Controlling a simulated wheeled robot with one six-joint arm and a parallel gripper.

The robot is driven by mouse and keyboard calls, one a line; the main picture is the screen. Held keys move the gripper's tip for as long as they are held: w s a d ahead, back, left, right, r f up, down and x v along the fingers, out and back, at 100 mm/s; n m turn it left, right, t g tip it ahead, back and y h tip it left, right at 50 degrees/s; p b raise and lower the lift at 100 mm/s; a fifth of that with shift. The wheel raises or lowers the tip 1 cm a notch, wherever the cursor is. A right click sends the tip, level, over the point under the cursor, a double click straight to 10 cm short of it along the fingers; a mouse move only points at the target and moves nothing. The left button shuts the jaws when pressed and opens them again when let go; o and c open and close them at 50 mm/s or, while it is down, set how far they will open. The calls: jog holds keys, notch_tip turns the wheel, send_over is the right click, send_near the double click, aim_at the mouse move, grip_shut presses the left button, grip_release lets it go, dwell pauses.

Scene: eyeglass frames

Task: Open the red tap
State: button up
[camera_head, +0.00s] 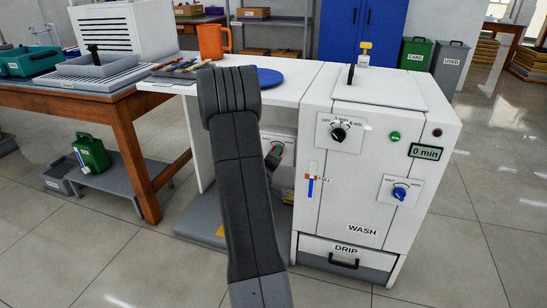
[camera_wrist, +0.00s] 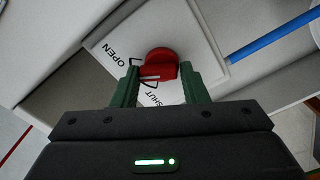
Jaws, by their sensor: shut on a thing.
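The red tap (camera_wrist: 161,60) is a rounded red knob on a white plate (camera_wrist: 101,42) in the wrist view. The plate is marked OPEN at upper left and SHUT below the knob. A pale line shows on the knob's near part. My gripper (camera_wrist: 160,73) has a green finger on each side of the knob and is shut on it. In the head view my arm hides much of this area. Only part of the tap's plate (camera_head: 289,139) shows beside the arm, so I cannot tell how far the tap is turned.
The white WASH machine (camera_head: 335,195) stands just right of my arm, with a black dial (camera_head: 340,132) and a blue knob (camera_head: 400,191). An orange mug (camera_head: 210,42) and a blue plate (camera_head: 269,78) are on the white counter. Open floor lies at the right.

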jog(key=shift+r, duration=0.25)
jog(key=o, duration=0.9)
jog(key=shift+f, duration=0.1)
jog(key=p+v, duration=0.2)
jog(key=v, duration=1.2)
jog(key=shift+p, duration=0.4)
